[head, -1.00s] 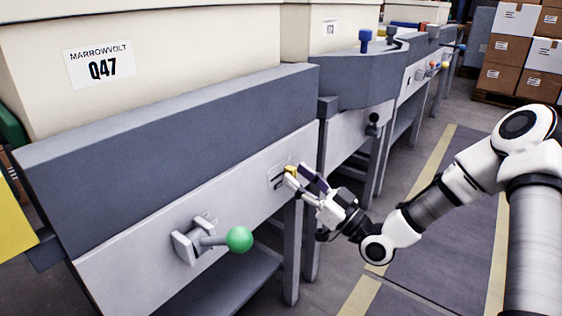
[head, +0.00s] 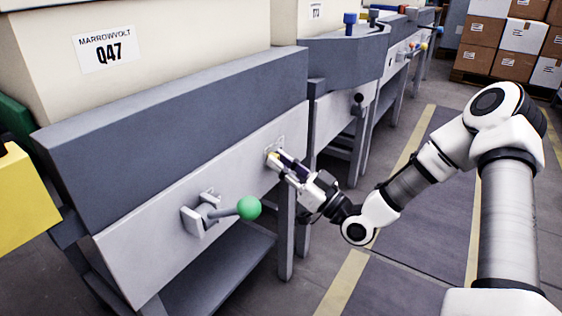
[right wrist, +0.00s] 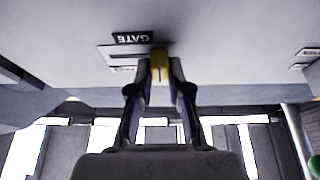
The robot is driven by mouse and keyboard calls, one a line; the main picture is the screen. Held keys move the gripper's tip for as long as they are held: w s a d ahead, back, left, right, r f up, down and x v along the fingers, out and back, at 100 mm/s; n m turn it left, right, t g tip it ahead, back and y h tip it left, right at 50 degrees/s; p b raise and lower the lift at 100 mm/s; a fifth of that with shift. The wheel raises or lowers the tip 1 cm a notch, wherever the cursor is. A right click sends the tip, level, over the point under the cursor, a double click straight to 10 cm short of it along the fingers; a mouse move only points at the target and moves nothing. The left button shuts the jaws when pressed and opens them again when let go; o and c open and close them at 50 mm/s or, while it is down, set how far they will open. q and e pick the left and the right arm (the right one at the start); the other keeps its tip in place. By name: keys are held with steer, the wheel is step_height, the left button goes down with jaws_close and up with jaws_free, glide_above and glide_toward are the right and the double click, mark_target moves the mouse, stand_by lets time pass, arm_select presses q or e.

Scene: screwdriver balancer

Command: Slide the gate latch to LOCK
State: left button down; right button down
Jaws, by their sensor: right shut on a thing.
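The gate latch has a small yellow knob (right wrist: 159,66) on the pale front panel of the Q47 machine. A dark GATE label (right wrist: 132,38), upside down in the right wrist view, sits beside it over a pale slot plate (right wrist: 117,52). My right gripper (right wrist: 160,82) is shut on the yellow knob, one finger on each side of it. In the head view the right gripper (head: 276,157) touches the panel at the latch and mostly hides it. I cannot read any LOCK marking. My left gripper is not in view.
A lever with a green ball (head: 248,208) sticks out of the same panel, left of the latch. A table leg (head: 286,240) stands below the gripper. More machines line the aisle behind. Stacked boxes (head: 515,35) stand at the back right. The marked floor (head: 420,220) is clear.

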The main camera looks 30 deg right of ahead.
steer(key=shift+s+a, duration=0.1)
steer(key=shift+a, duration=0.05)
steer(key=c, duration=1.1)
jaws_free()
steer(key=shift+a, duration=0.15)
steer(key=shift+r, duration=0.1)
glide_toward(262, 109)
steer(key=x, duration=0.5)
steer(key=shift+r, duration=0.15)
